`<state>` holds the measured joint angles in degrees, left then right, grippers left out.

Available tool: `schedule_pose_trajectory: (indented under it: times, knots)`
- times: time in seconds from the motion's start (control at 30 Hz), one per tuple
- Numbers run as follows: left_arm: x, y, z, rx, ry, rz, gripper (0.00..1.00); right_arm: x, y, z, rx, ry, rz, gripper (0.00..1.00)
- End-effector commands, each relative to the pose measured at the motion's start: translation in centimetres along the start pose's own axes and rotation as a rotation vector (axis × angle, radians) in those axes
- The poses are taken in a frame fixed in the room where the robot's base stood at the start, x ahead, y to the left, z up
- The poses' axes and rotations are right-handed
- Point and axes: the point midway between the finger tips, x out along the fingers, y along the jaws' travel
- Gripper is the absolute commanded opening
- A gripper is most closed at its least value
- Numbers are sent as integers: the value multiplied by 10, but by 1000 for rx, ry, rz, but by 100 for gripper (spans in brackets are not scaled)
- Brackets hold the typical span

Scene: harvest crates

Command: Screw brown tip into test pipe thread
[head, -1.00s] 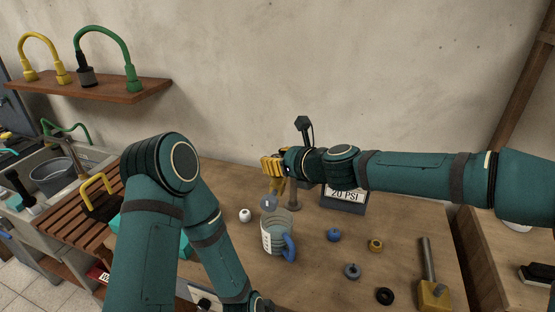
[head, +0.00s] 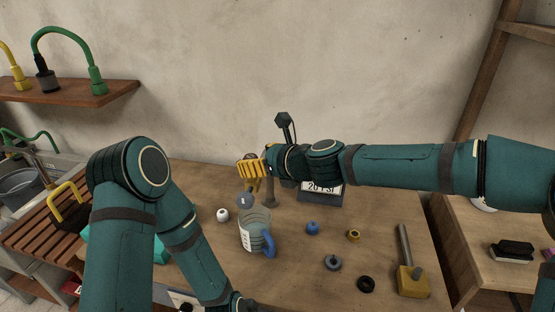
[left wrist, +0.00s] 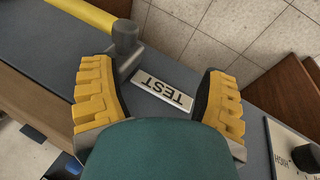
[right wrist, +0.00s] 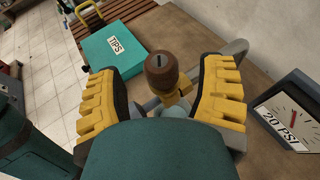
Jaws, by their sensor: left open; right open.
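The brown tip (right wrist: 162,70), round with a dark slot on top, stands between the spread fingers of my right gripper (right wrist: 165,95) in the right wrist view. A yellow fitting (right wrist: 180,97) shows just below it; I cannot tell whether they are joined. In the head view my right gripper (head: 252,169) is above the back of the table and largely hides the tip. My left gripper (left wrist: 160,95) is open and empty in its wrist view, above a grey surface with a TEST plate (left wrist: 163,90). A short grey upright pipe (left wrist: 125,38) stands beyond its left finger.
A measuring jug (head: 256,232) stands in front of my right gripper. A 20 PSI gauge (right wrist: 290,110) is to its right. Several small tips, a black ring (head: 366,284) and a yellow-based tool (head: 412,280) lie at right. A teal TIPS box (right wrist: 115,48) is at left.

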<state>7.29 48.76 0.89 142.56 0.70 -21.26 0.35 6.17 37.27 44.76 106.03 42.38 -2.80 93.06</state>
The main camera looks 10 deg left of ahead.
Motion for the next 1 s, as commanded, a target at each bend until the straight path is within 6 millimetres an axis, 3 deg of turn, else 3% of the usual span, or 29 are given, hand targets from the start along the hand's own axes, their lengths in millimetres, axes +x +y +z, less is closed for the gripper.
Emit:
schedule_pose_trajectory:
  times: [0.2,0.4,0.6,1.0]
  knots:
    - [0,0,0,0,0,0,75,-48,-2,0,0,1,-6,69]
    - [0,0,0,0,0,0,75,-78,-1,0,0,0,-4,69]
    - [0,0,0,0,0,0,75,-91,0,0,-1,0,-1,69]
    - [0,0,0,0,0,0,75,-93,0,0,0,0,-1,69]
